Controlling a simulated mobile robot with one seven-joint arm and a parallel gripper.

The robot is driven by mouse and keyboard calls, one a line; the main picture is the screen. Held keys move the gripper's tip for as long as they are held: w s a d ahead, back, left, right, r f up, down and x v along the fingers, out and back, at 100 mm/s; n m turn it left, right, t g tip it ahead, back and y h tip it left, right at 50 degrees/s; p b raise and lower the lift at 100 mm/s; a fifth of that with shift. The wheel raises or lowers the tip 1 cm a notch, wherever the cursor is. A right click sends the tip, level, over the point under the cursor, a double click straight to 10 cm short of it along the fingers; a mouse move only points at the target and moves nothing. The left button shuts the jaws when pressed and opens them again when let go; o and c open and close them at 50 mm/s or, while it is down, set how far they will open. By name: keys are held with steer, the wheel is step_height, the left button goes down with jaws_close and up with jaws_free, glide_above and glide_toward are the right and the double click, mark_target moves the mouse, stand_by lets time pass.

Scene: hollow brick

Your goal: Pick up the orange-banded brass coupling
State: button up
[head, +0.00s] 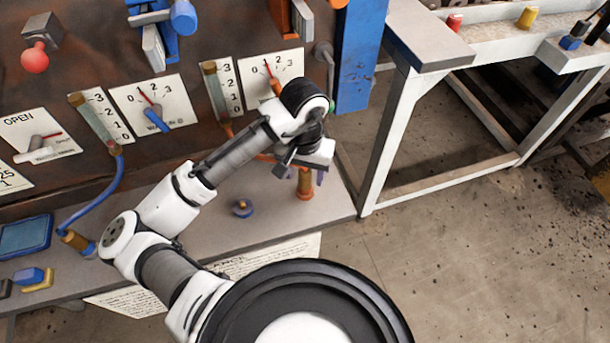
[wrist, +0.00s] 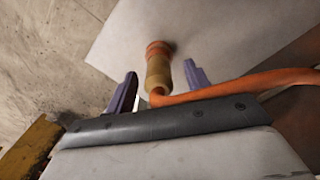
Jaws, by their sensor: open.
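The orange-banded brass coupling (head: 305,184) stands upright on the grey shelf, near its right end, with an orange band at its foot. It also shows in the wrist view (wrist: 158,72), with an orange hose joined to its near end. My gripper (head: 312,172) is right above and around it in the head view. In the wrist view the two purple fingers (wrist: 160,82) are apart, one on each side of the coupling, with a gap on both sides. The gripper is open and holds nothing. The coupling's top is partly hidden by my gripper in the head view.
The orange hose (wrist: 240,86) runs right from the coupling, past the right finger. A blue hose (head: 103,195) ends at another brass coupling (head: 76,241). The gauge panel rises behind.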

mark_target(305, 181)
steer(key=shift+f, duration=1.55)
steer(key=c, duration=1.1)
steer(key=shift+r, duration=0.15)
